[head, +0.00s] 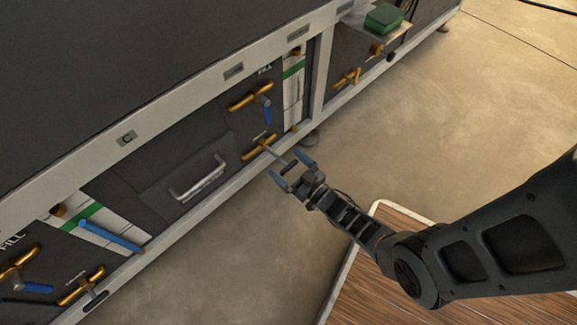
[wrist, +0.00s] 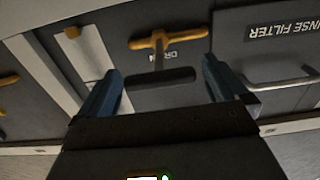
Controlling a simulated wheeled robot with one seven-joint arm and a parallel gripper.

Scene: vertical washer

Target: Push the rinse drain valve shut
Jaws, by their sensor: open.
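The drain valve has a brass fitting (head: 258,146) low on the dark panel, and its lever (head: 278,158) sticks out from the panel toward my gripper. In the wrist view the brass fitting (wrist: 155,42) stands beside a partly covered drain label. The dark end of the lever (wrist: 160,77) shows between my two fingers, with a gap on both sides. My gripper (head: 289,168) is open, in front of the lever, with its blue fingertips on either side of the lever's line. Whether a finger touches the lever I cannot tell.
A blue-handled fill valve (head: 262,105) sits above the drain valve. The rinse filter panel with its metal handle (head: 199,178) is to the left. Another drain valve (head: 82,287) is at lower left. A wooden platform (head: 385,285) lies under my arm. The floor at right is clear.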

